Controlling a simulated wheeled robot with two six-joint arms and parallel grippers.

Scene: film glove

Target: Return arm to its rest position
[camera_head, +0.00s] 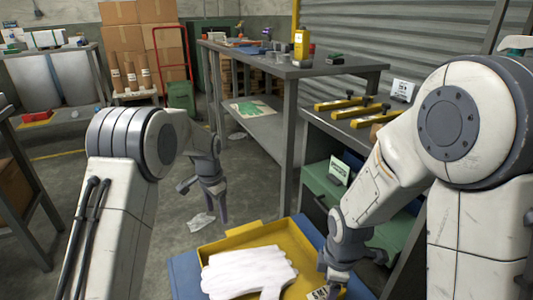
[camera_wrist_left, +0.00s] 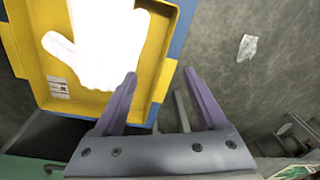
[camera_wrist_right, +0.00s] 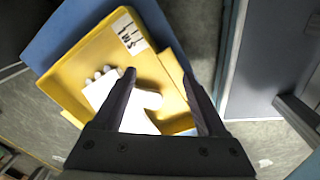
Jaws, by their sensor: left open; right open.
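My left gripper (camera_head: 219,203) hangs fingers down, empty, to the left of a yellow tray and apart from it. In the left wrist view its two purple fingers (camera_wrist_left: 158,95) are spread open beside the tray's edge. My right gripper (camera_head: 334,290) is at the tray's right side, partly cut off by the picture's bottom edge. In the right wrist view its dark fingers (camera_wrist_right: 160,95) are spread, with nothing between them held. A white glove (camera_head: 247,272) lies flat in the yellow tray (camera_head: 243,238); it also shows in the left wrist view (camera_wrist_left: 105,50).
The tray sits on a blue surface (camera_head: 185,277). A crumpled clear film (camera_head: 201,222) lies on the grey floor. A metal bench (camera_head: 330,74) runs behind, with yellow clamp-like tools (camera_head: 338,103) at right. Open floor lies left of my left gripper.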

